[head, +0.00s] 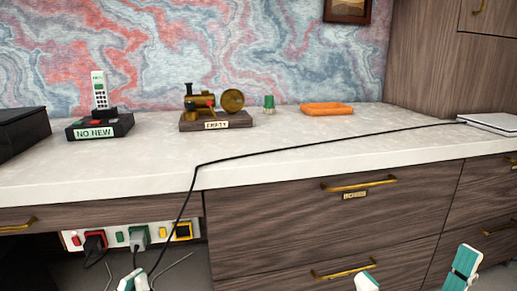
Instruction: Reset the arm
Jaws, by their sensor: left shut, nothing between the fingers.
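My left gripper (133,281), white with teal edges, shows at the bottom edge of the head view, in front of the space under the desk. It is shut and empty. Its arm is cut off by the frame. Teal and white parts of my right arm (462,268) show at the bottom right, in front of the drawers. They are cut off, and I cannot tell how its fingers stand. A black cable (300,149) crosses the desk and hangs over the front edge, coming down close to my left gripper; I cannot tell whether they touch.
Below are drawers (320,215) with brass handles and a power strip (125,238) with plugs.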

